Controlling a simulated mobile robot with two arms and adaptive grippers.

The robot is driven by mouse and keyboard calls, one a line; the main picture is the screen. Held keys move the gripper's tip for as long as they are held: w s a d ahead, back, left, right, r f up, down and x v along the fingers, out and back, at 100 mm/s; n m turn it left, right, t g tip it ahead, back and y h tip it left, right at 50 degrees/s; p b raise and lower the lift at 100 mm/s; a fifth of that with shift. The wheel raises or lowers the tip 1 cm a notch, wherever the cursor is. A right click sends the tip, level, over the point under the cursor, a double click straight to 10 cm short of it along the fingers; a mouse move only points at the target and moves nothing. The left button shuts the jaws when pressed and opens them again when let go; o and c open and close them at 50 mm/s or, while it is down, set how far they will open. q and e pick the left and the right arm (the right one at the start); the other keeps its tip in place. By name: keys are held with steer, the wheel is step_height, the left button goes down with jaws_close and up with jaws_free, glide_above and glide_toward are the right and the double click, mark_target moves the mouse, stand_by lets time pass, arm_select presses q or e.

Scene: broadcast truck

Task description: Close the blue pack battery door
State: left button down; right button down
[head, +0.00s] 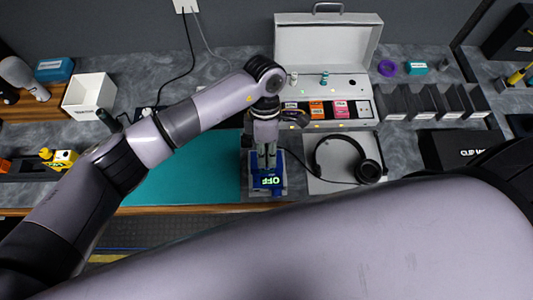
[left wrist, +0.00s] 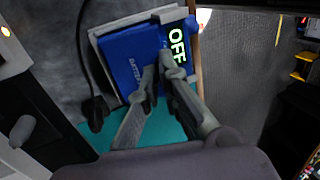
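The blue pack (head: 267,187) lies at the front edge of the worktop on a pale base, its lit display reading OFF. In the left wrist view, the blue pack (left wrist: 125,50) shows a flat blue face with white lettering, partly hidden by my fingers. This lettered face looks like the battery door; I cannot tell how far open it stands. My left gripper (head: 267,158) points down over the pack. In the wrist view its fingertips (left wrist: 161,68) are drawn close together at the lettered face, with nothing seen between them. My right gripper is out of view; my right arm crosses the foreground.
A teal mat (head: 185,180) lies left of the pack. Headphones (head: 350,160) lie to its right, with a dark cable close by. An open grey case (head: 325,45) with coloured packs stands behind. A white bin (head: 90,95) is at the back left.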

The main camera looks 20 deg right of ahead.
mark_target(267, 168)
arm_select(q)
steer(key=shift+s+a+f+t+b, duration=0.1)
steer(key=shift+s+f+t+b, duration=0.15)
steer(key=shift+f+t+b, duration=0.45)
steer(key=t+b, duration=0.1)
steer(key=t+h+b, duration=0.1)
steer(key=b, duration=0.1)
steer(key=shift+s+a+f, duration=0.1)
steer(key=shift+s+f, duration=0.2)
steer(key=shift+s, duration=0.05)
steer(key=shift+s+t+b, duration=0.2)
steer(key=shift+t+b, duration=0.2)
steer(key=shift+b, duration=0.2)
steer(key=c, duration=1.8)
jaws_free()
steer(key=shift+r, duration=0.1)
steer(key=shift+r, duration=0.1)
step_height(267, 168, up, 12)
